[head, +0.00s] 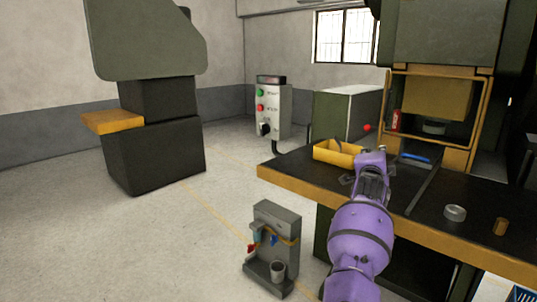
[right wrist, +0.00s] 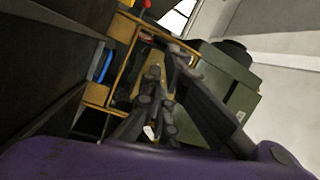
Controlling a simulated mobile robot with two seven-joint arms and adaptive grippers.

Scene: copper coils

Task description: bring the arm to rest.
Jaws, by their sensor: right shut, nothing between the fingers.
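My right arm, purple, reaches up from the bottom of the head view over the dark bench. My right gripper (right wrist: 160,78) shows in the right wrist view with its dark fingers shut and nothing between them. In the head view the gripper is partly hidden by my wrist and lies close to the yellow bin. A small copper-coloured coil (head: 500,227) stands on the bench at the right, well apart from the gripper. My left gripper is not in view.
The bench (head: 285,178) has a yellow edge. On it are a yellow bin (head: 335,153), a blue-handled item (head: 416,158) and a grey ring (head: 455,213). A press with a yellow frame (head: 480,110) stands behind. A grey stand (head: 278,222) is on the floor. Open floor lies left.

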